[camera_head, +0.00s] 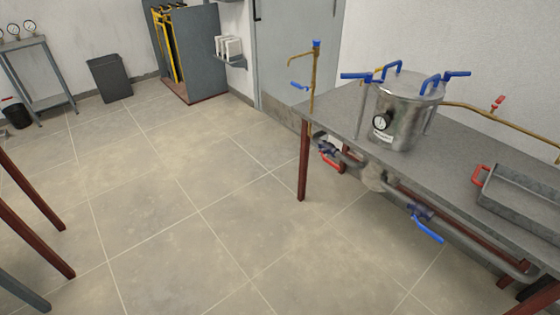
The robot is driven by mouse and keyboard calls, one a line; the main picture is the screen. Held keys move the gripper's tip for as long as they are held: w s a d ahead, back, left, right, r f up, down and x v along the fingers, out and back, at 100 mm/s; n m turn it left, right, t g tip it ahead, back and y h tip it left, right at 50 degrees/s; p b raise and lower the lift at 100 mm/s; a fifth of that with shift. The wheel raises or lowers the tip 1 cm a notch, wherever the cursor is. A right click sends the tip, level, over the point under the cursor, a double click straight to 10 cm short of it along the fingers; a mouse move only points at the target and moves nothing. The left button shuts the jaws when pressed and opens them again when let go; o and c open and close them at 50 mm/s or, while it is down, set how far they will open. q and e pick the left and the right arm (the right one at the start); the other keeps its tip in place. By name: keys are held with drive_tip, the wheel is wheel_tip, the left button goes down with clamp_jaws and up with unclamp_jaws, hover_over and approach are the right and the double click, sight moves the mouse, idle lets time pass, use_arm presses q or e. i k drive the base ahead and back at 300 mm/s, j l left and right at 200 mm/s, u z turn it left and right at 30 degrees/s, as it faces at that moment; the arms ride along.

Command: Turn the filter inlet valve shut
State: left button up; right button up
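Several valves are in view, and I cannot tell which is the filter inlet valve. A valve with a blue lever (428,229) sits on the pipe below the bench's front edge, its lever slanting down to the right. A valve with a red lever (328,160) hangs under the bench's left end. A small blue lever (299,86) is on the upright brass pipe (314,68). A red-handled valve (497,104) is on the brass pipe behind the bench. A steel pot (402,110) with blue lid clamps and a gauge stands on the bench. Neither gripper is in view.
The grey bench (455,143) on dark red legs fills the right side. A metal tray (520,190) with a red handle lies on it. Dark red legs stand at the left edge. A grey bin (110,78) and gauge stand (38,75) are at the back. The tiled floor between is clear.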

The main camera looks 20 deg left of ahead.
sight(328, 162)
drive_tip(key=u, duration=0.15)
drive_tip(key=i+j+z, duration=0.15)
drive_tip(key=z, duration=0.2)
drive_tip(key=i+j+z, duration=0.1)
drive_tip(key=j+z, duration=0.55)
drive_tip(key=i, duration=0.05)
